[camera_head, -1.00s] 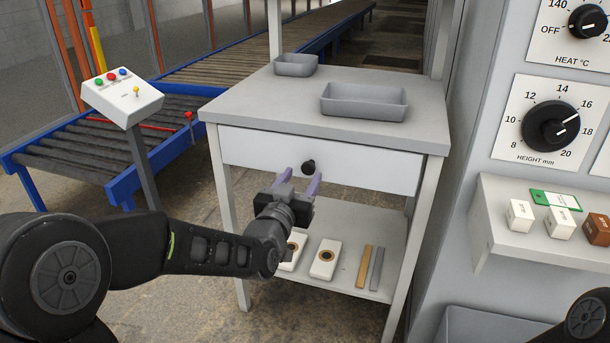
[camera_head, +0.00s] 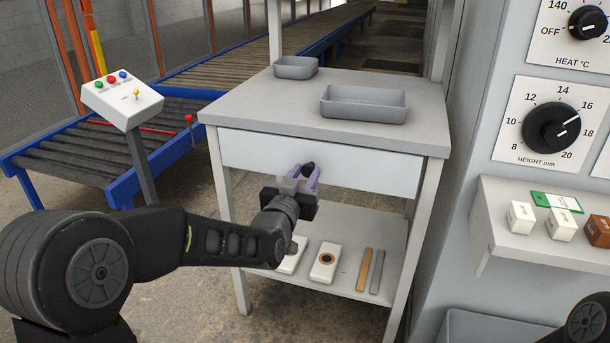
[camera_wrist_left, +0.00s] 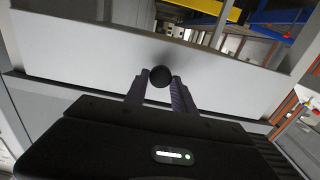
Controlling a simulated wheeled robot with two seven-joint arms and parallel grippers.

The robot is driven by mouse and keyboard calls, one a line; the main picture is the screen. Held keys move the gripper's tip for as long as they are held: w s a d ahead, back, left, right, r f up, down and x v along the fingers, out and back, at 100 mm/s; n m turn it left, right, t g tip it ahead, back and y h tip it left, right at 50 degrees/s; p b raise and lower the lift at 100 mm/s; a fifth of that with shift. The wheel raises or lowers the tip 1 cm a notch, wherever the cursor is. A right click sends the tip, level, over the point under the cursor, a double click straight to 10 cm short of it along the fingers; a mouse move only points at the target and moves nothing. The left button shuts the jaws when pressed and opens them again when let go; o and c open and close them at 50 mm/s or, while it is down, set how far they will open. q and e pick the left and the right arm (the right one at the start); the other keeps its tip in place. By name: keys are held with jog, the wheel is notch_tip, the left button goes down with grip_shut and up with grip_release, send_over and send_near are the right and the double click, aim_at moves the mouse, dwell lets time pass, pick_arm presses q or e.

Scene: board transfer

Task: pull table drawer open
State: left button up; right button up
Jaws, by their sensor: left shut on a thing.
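The table drawer (camera_head: 370,171) has a white front under the grey tabletop and looks closed in the head view. Its round black knob (camera_head: 308,168) sits at the middle of the front. My left gripper (camera_head: 307,174) is shut on the knob, with its purple fingers on either side of it. In the left wrist view the knob (camera_wrist_left: 161,76) shows between the fingertips of my left gripper (camera_wrist_left: 160,80), in front of the white drawer front (camera_wrist_left: 90,55). My right gripper is not in view.
Two grey trays, one small (camera_head: 296,67) and one larger (camera_head: 364,103), stand on the tabletop (camera_head: 260,105). A lower shelf (camera_head: 345,240) holds white blocks and two strips. A control cabinet (camera_head: 460,190) stands close on the right; a roller conveyor (camera_head: 70,155) is at left.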

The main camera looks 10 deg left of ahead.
pick_arm(q)
grip_shut()
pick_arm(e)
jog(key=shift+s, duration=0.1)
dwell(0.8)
